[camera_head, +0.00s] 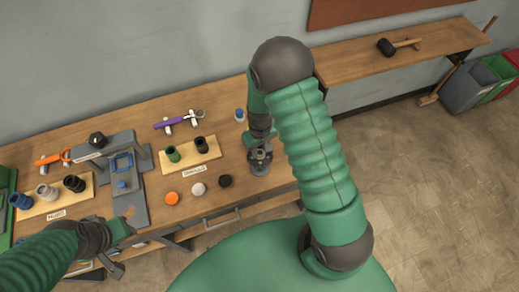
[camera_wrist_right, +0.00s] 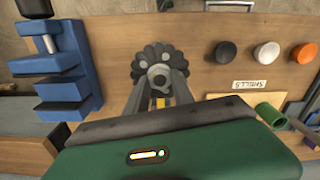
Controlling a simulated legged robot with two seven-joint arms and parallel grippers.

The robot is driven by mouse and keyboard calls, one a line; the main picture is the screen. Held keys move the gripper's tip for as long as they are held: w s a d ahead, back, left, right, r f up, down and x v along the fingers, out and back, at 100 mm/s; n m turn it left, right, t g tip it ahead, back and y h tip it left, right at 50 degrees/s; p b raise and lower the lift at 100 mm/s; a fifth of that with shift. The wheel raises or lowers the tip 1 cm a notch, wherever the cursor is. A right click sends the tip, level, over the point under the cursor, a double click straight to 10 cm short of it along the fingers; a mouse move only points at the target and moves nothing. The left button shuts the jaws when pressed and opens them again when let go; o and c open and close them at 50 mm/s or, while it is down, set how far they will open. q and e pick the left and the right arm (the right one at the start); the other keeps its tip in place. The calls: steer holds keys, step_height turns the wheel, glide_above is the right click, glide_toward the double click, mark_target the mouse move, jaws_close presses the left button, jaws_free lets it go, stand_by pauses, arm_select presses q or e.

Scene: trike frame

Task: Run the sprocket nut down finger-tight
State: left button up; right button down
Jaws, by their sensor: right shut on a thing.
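My right gripper (camera_head: 260,151) is at the right part of the workbench, pointing down at a dark round part standing on the bench (camera_head: 259,168). In the right wrist view the part is a dark scalloped wheel, like a sprocket (camera_wrist_right: 143,62), with a grey round nut-like piece (camera_wrist_right: 159,76) at its middle. The fingers of my right gripper (camera_wrist_right: 159,88) are shut on this grey piece. The threads and the seating under it are hidden. My left gripper (camera_head: 119,230) hangs over the front left of the bench; its finger gap is unclear.
Orange (camera_head: 171,198), white (camera_head: 198,189) and black (camera_head: 225,181) discs lie left of the part. The SMALLS tray (camera_head: 208,156) holds cups. A blue stepped block (camera_wrist_right: 65,75) stands beside the part in the wrist view. A grey fixture (camera_head: 130,200) is further left.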

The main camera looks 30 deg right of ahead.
steer(key=m, duration=0.5)
steer(key=shift+w+d+r+m, duration=0.1)
steer(key=shift+w+r+m, duration=0.1)
steer(key=shift+w+m, duration=0.1)
steer(key=m, duration=0.4)
steer(key=shift+p, duration=0.3)
steer(key=m+p, duration=0.1)
steer(key=m, duration=0.4)
steer(key=shift+m, duration=0.4)
steer(key=m+p, duration=0.1)
steer(key=m, duration=0.3)
steer(key=shift+m, duration=0.4)
steer(key=c, duration=1.2)
jaws_free()
steer(key=shift+s, duration=0.1)
steer(key=shift+c, duration=0.2)
steer(key=shift+o, duration=0.8)
steer(key=shift+f, duration=0.1)
steer(key=shift+s, duration=0.1)
